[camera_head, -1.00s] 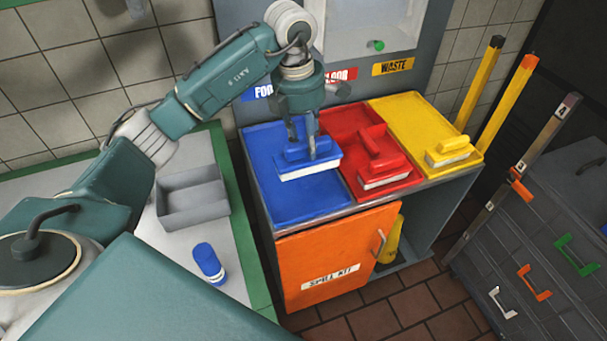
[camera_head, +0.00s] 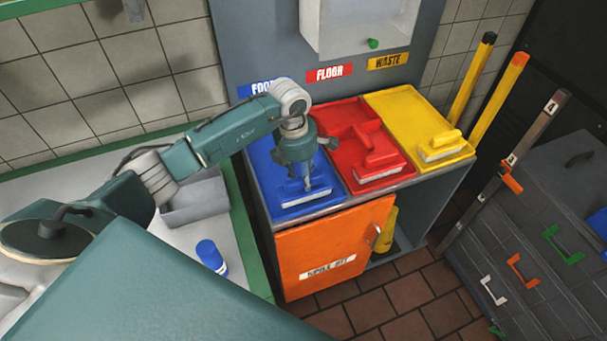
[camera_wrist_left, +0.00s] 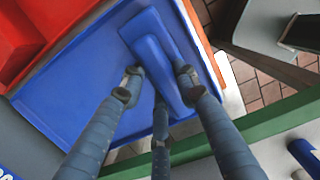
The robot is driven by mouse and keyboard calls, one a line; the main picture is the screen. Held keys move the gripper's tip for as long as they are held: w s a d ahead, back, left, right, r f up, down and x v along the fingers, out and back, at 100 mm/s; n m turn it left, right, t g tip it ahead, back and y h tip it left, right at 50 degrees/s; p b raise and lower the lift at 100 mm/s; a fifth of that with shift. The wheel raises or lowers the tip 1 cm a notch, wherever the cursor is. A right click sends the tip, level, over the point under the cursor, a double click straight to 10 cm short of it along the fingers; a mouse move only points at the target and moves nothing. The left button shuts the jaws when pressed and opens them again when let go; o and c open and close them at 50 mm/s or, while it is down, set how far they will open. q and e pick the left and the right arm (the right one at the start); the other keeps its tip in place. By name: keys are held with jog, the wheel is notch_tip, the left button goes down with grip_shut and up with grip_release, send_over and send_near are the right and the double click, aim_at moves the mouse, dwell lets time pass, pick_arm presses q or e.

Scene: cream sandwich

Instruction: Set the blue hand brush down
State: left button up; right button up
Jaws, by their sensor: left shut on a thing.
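The blue hand brush (camera_head: 314,194), with white bristles, is at the front part of the blue tray (camera_head: 262,172) under the FOOD label. My left gripper (camera_head: 307,184) points down from above and is shut on the brush's handle. In the left wrist view, the fingers (camera_wrist_left: 158,82) are around the brush handle (camera_wrist_left: 151,50), with the blue tray (camera_wrist_left: 75,85) beneath. The brush looks level and low over the tray floor; I cannot tell whether its bristles touch it. My right gripper is not in view.
A red tray with a red brush (camera_head: 381,158) and a yellow tray with a yellow brush (camera_head: 442,148) adjoin on the right. An orange door (camera_head: 330,245) stands below. A grey bin (camera_head: 200,200) and a blue-capped container (camera_head: 211,256) are on the left counter. The blue tray's back is clear.

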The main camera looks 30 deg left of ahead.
pick_arm(q)
jog(key=shift+f, duration=0.1)
jog(key=o, duration=1)
jog(key=shift+r, duration=0.3)
jog(key=r+b, duration=0.1)
jog(key=r, duration=0.3)
jog(key=r+b, duration=0.1)
jog(key=r, duration=0.2)
jog(key=s+a+r+b, duration=0.1)
jog(key=r, duration=0.3)
jog(key=shift+s+r, duration=0.1)
jog(key=shift+r, duration=0.2)
